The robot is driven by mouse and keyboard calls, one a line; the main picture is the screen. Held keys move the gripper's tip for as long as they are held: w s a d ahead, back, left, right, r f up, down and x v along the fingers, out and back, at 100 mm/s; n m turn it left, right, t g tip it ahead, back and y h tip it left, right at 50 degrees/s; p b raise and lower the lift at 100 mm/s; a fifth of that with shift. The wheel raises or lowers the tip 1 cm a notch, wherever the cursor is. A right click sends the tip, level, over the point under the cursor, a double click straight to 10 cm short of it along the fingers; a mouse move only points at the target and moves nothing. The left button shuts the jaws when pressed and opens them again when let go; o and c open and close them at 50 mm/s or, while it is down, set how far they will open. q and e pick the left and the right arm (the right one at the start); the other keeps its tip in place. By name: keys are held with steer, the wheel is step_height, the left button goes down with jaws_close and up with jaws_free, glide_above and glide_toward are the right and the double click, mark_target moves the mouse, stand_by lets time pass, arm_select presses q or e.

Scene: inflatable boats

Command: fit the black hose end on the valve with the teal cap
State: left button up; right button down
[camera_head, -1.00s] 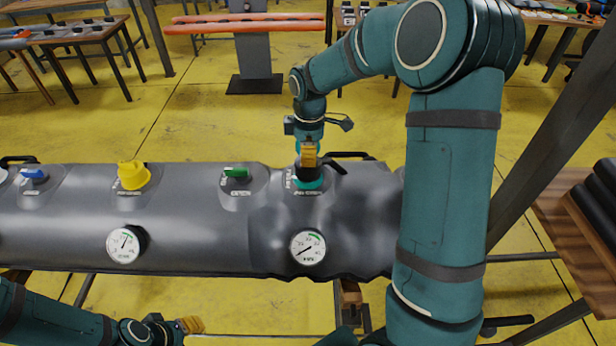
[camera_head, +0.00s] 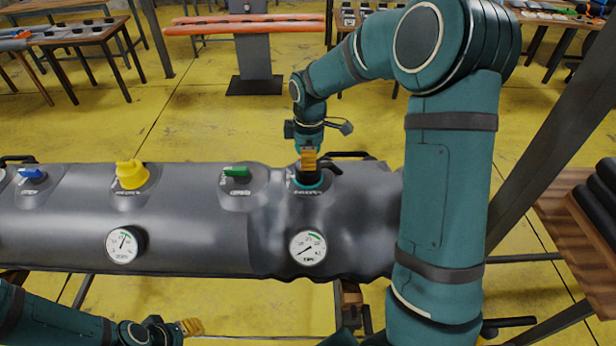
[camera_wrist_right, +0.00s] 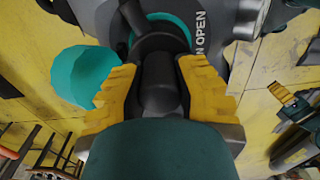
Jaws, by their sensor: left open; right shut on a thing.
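The black hose end (camera_wrist_right: 158,80) is gripped between the yellow fingers of my right gripper (camera_wrist_right: 158,85), which is shut on it. In the head view my right gripper (camera_head: 309,160) points down at the valve. The valve (camera_wrist_right: 160,34) has a teal ring around its opening, and the hose end stands upright at it. Whether it is fully seated I cannot tell. The teal cap (camera_wrist_right: 84,75) hangs open beside the valve in the wrist view. My left gripper (camera_head: 190,327) is open and empty, low at the left in front of the tube.
The grey inflatable tube (camera_head: 200,225) carries a blue valve (camera_head: 33,175), a yellow valve (camera_head: 131,175), a green valve (camera_head: 236,172) and gauges, including one (camera_head: 308,247) below the teal-ringed valve. Its right part is wrinkled. A metal post (camera_head: 560,130) stands to the right of my right arm.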

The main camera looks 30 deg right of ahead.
stand_by(0.3)
steer(key=m, duration=0.4)
stand_by(0.3)
steer(key=shift+m, duration=1.1)
steer(key=shift+m+p, duration=0.3)
steer(key=shift+m, duration=0.7)
steer(key=m, duration=0.4)
steer(key=shift+p, duration=0.35)
